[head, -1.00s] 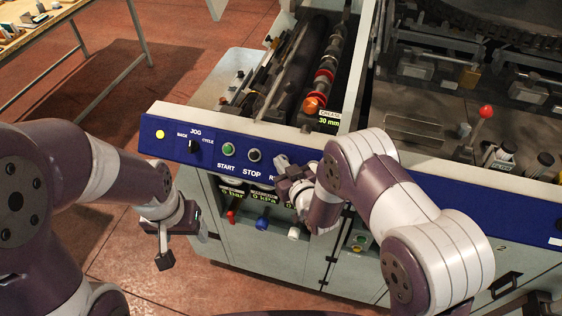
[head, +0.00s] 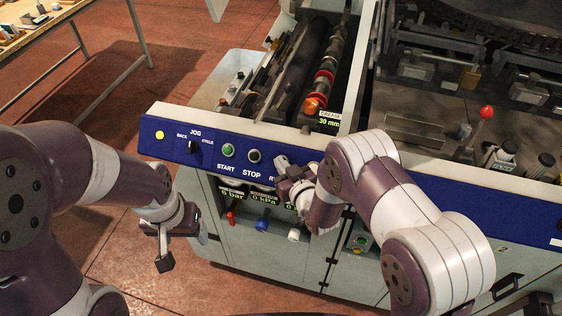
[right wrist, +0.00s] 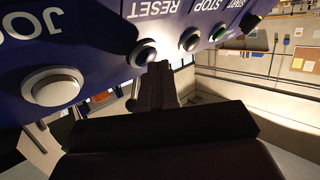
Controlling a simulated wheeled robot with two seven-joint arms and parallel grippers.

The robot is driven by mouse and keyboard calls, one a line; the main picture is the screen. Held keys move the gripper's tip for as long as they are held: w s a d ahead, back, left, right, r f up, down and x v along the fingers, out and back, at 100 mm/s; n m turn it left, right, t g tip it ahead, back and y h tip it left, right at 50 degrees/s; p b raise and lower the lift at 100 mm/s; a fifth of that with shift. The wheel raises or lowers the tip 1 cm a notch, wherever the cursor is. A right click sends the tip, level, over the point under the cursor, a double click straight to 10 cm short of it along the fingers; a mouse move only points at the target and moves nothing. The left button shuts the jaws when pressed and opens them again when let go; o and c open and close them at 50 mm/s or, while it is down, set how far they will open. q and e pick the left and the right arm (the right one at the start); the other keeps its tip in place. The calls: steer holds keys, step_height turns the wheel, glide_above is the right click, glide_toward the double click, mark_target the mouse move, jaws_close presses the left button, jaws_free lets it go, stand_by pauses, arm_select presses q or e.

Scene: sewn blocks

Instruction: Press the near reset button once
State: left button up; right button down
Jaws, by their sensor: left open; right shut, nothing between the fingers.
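In the right wrist view the lettering is upside down. The dark round reset button (right wrist: 143,55) sits in a pale ring by the word RESET on the blue panel. My right gripper (right wrist: 160,70) is shut and empty, its tips close by this button; I cannot tell whether they touch it. In the head view my right gripper (head: 285,168) is at the panel front, right of STOP, and the reset button is hidden behind it and the arm. My left gripper (head: 168,250) is open and empty, low in front of the machine's left corner.
The blue panel (head: 420,184) also carries a green START button (head: 228,150), a black STOP button (head: 253,156) and a yellow lamp (head: 160,135). A large white button (right wrist: 55,88) by JOG neighbours reset. Displays and coloured knobs lie below the panel. A table (head: 60,28) stands far left.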

steer(key=shift+s+a+r+p, duration=0.15)
steer(key=shift+s+r+p, duration=0.3)
steer(key=shift+s, duration=0.15)
steer(key=s+r+p, duration=0.1)
steer(key=s+a+r+p, duration=0.1)
steer(key=s+r+p, duration=0.1)
steer(key=shift+s+a+r, duration=0.1)
steer(key=shift+s, duration=0.2)
stand_by(0.7)
